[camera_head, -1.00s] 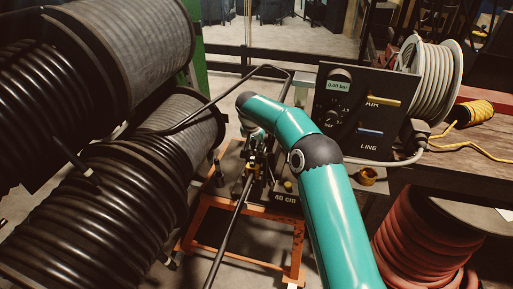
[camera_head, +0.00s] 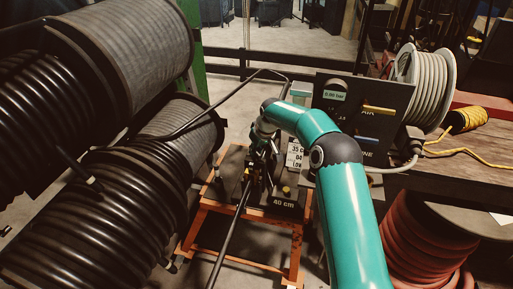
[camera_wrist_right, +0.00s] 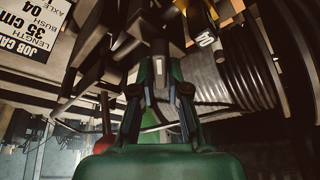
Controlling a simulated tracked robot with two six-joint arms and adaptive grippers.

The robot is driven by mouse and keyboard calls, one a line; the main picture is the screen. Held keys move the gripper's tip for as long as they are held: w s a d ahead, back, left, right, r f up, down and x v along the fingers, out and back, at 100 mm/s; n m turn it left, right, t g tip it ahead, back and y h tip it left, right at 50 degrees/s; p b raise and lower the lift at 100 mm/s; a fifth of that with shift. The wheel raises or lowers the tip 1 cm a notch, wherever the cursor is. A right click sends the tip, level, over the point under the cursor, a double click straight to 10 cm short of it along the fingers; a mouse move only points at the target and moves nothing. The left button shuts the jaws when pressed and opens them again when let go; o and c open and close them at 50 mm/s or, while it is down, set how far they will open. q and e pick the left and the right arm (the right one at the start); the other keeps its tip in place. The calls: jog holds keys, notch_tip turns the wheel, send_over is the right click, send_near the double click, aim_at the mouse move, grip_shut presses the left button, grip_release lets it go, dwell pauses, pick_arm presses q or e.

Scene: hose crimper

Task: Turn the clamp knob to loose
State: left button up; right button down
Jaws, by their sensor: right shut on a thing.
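My right gripper (camera_head: 262,150) is down at the small clamp bench (camera_head: 238,200) on the orange frame. My teal arm and wrist partly cover it from above. In the right wrist view, the fingers (camera_wrist_right: 160,75) are closed on a dark part, which I take to be the clamp knob (camera_wrist_right: 159,48). The knob's turned position cannot be read. A black hose (camera_head: 228,232) runs from the clamp area down toward the front. My left gripper is not in view.
A job card (camera_head: 295,153) stands right of the gripper. Behind it is a dark panel (camera_head: 390,130) with a gauge reading 0.00 bar and two levers. Large hose reels (camera_head: 75,220) crowd the left. A wooden bench (camera_head: 470,155) with a pale hose reel (camera_head: 428,85) is at right.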

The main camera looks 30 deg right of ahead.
jog(key=shift+w+r+n, duration=0.15)
jog(key=shift+n, duration=0.15)
jog(key=c, duration=1.2)
grip_release()
jog(key=shift+o, duration=0.2)
